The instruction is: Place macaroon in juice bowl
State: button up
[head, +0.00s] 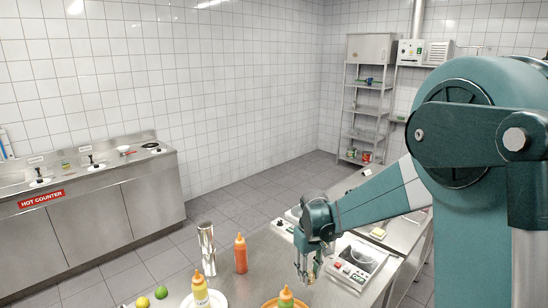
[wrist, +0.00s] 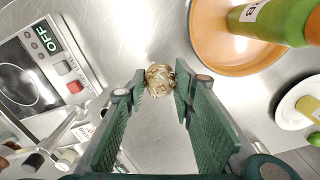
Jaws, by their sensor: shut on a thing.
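The macaroon (wrist: 160,78) is a small, round, pale brown piece with a mottled surface. It sits between the fingertips of my gripper (wrist: 159,90), which is shut on it. In the head view my gripper (head: 307,272) hangs over the steel counter. The orange bowl (wrist: 207,50), which holds a green bottle (wrist: 268,20), is at the upper right of the wrist view, apart from the macaroon. In the head view its rim (head: 266,304) shows at the bottom edge, left of my gripper, with the orange-capped bottle (head: 286,298) in it.
A scale (wrist: 42,58) with an OFF display lies left in the wrist view. A white plate (wrist: 290,112) with a yellow bottle stands at the right.

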jog(key=d+m, duration=0.1)
jog(key=d, duration=0.2)
jog(key=w+d+m+b, duration=0.1)
jog(key=d+m, duration=0.1)
jog(key=d, duration=0.1)
jog(key=w+d+f+m, duration=0.1)
jog(key=d+m, duration=0.1)
jog(key=d, duration=0.1)
jog(key=shift+w+d+f, duration=0.1)
jog(key=shift+d, duration=0.2)
jog(key=shift+a, duration=0.15)
jog(key=s+a+r+n+p, duration=0.15)
jog(key=a+n, duration=0.75)
jog(key=a, duration=1.2)
jog(key=a+r+n+p, duration=0.25)
jog(key=a+n, duration=0.55)
jog(key=a, duration=1.4)
jog(key=s+a+n+p, duration=0.1)
jog(key=s+a+n, duration=0.2)
jog(key=a, duration=0.5)
jog(key=s+a+n+p, duration=0.1)
jog(key=s+a+n, duration=0.2)
jog(key=s+a, duration=0.2)
jog(key=a, duration=0.3)
jog(key=shift+a+r+n+p, duration=0.2)
jog(key=shift+a+n+p, duration=0.15)
jog(key=shift+a+n, duration=0.05)
